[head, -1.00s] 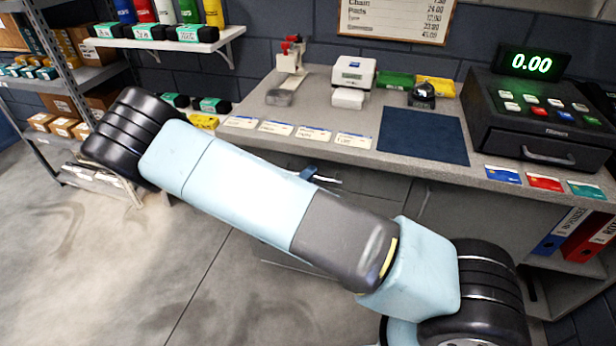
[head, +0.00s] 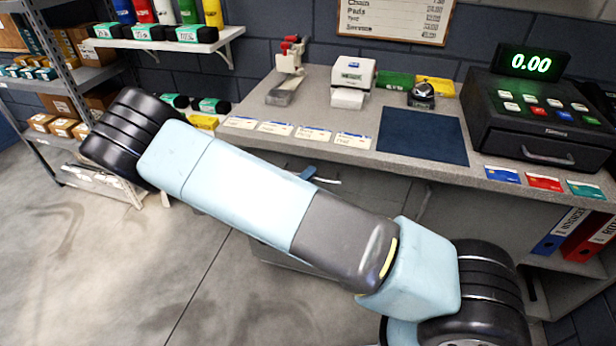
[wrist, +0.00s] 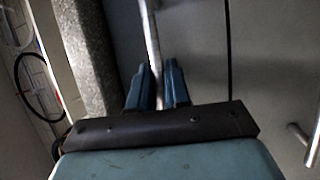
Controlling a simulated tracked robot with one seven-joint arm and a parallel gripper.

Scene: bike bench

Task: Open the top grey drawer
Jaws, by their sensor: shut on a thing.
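The top grey drawer shows a plain grey front (wrist: 205,45) in the wrist view, beside the speckled counter edge. Its metal bar handle (wrist: 152,40) runs down between the two blue fingers of my gripper (wrist: 158,85). My gripper is shut on this handle. In the head view my gripper (head: 308,173) is a small blue shape under the counter's front edge, with a pale bit of the handle (head: 328,181) beside it. My arm hides most of the drawer front there. I cannot tell whether the drawer stands out from the cabinet.
A lower drawer's handle (wrist: 302,142) shows at the right of the wrist view. The counter (head: 310,100) above holds a blue mat (head: 423,135), a card printer (head: 352,75) and a cash register (head: 545,115). Open floor (head: 120,270) lies at the left.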

